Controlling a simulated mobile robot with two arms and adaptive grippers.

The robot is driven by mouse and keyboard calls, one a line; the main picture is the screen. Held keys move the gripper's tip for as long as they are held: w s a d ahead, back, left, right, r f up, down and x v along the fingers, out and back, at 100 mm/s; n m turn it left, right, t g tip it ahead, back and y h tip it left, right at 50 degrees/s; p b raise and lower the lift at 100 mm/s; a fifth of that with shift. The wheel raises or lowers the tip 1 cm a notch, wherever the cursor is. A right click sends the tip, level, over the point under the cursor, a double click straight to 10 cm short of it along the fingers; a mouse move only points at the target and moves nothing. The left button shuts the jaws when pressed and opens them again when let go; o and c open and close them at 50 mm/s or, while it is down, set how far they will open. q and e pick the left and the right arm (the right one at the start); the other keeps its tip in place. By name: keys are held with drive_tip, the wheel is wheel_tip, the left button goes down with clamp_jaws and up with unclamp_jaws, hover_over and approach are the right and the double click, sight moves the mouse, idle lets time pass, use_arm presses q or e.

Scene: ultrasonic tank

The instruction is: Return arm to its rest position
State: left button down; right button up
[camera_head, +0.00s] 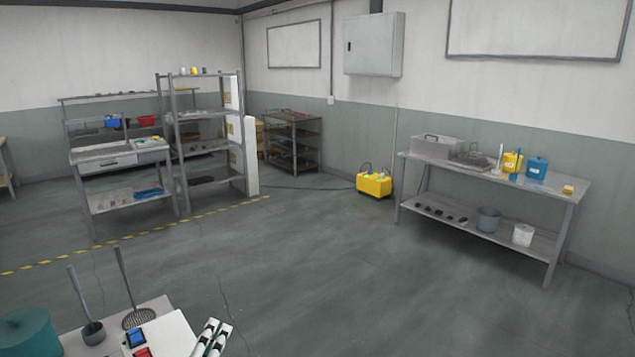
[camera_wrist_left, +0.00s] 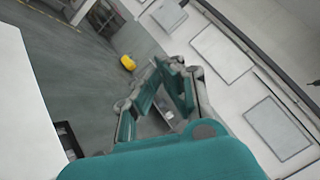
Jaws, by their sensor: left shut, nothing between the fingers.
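My left gripper (camera_head: 217,327) shows at the bottom edge of the head view, beside the right side of a white box. Its two pale, dark-striped fingers lie close together and point away into the room. They are shut with nothing between them. In the left wrist view the same gripper (camera_wrist_left: 168,66) has grey links and teal pads, with open floor and wall beyond it. The rest of the left arm is mostly cut off. My right gripper is in neither view.
The white box (camera_head: 172,338) carries blue and red switches. Behind it a ladle (camera_head: 93,330) and a strainer (camera_head: 138,318) stand upright. Open floor lies ahead. A yellow unit (camera_head: 374,185) stands by the wall, a workbench (camera_head: 560,187) at right, shelves (camera_head: 207,113) at back left.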

use_arm(q)
drive_tip(key=s+a+f+n+g+y, duration=0.3)
drive_tip(key=s+f+n+g, duration=0.1)
drive_tip(key=s+f+n, duration=0.3)
drive_tip(key=s+a+f+n+g+y, duration=0.3)
drive_tip(key=s+f+n+g, duration=0.1)
drive_tip(key=f+n, duration=0.4)
drive_tip(key=s+d+f+n+g+h, duration=0.2)
drive_tip(key=s+f+n+g, duration=0.15)
drive_tip(key=s, duration=0.55)
drive_tip(key=s+d+f+n+g+h, duration=0.1)
drive_tip(key=s+d+f+n+g, duration=0.1)
drive_tip(key=s+n+g, duration=0.5)
wheel_tip(320, 180, down, 28)
drive_tip(key=s+m+t+b, duration=0.2)
drive_tip(key=m+b, duration=0.1)
drive_tip(key=s+a+f+g+b, duration=0.2)
drive_tip(key=s+a+f+b, duration=0.1)
drive_tip(key=s+f, duration=1.4)
wheel_tip(320, 180, down, 4)
drive_tip(key=shift+s+r, duration=0.1)
drive_tip(key=shift+s, duration=0.3)
